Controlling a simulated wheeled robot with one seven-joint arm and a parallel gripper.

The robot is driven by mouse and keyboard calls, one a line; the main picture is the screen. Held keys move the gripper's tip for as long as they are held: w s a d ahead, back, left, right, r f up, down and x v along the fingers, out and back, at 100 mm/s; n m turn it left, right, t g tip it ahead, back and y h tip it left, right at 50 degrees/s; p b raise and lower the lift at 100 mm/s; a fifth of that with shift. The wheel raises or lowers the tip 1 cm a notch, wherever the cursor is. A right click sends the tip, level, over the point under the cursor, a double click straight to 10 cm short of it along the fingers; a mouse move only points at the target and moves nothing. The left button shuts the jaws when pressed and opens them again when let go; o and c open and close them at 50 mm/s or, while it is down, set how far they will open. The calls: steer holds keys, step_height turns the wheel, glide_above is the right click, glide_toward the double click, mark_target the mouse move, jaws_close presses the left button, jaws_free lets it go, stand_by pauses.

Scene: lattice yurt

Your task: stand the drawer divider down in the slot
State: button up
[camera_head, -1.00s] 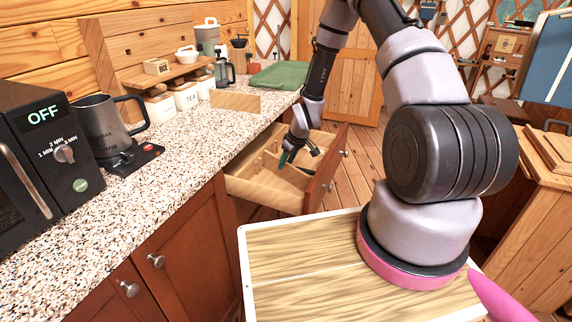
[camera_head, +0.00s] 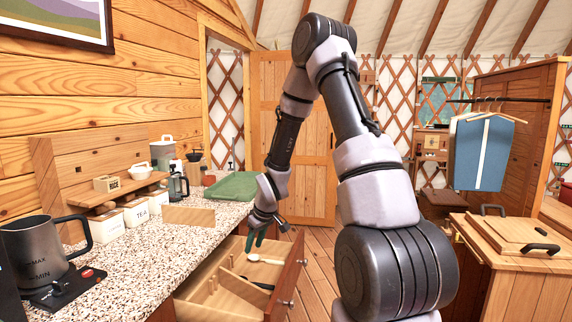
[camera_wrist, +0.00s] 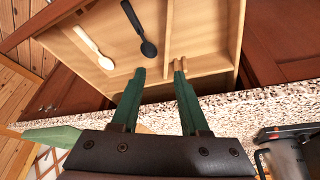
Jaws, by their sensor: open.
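The drawer divider is most likely the flat light-wood board (camera_head: 188,216) standing on its long edge on the counter near the open drawer. The drawer (camera_head: 196,308) is pulled out, with wooden partitions and small paired posts inside. One pair of posts (camera_wrist: 179,64), probably a slot end, shows near my right fingertip in the wrist view. My gripper (camera_head: 256,238) is over the drawer's far part. In the wrist view my gripper (camera_wrist: 160,78) has its green fingers apart, with nothing between them. The board is not in the wrist view.
A white spoon (camera_head: 264,260) and a black spoon (camera_wrist: 140,28) lie in one drawer compartment. The speckled counter (camera_head: 150,245) also holds a dark kettle (camera_head: 35,248), canisters (camera_head: 134,212) and a green board (camera_head: 232,186). A wooden cabinet (camera_head: 510,270) stands at the right.

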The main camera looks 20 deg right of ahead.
steer(key=s+d+r+m+t+h, duration=0.1)
steer(key=s+d+r+m, duration=0.15)
steer(key=r, duration=1.15)
steer(key=s+r+m+t+y, duration=0.1)
steer(key=s+r+m, duration=0.6)
steer(key=s+r, duration=1.4)
steer(key=s+t, duration=0.1)
steer(key=s, duration=0.1)
steer(key=shift+s, duration=0.3)
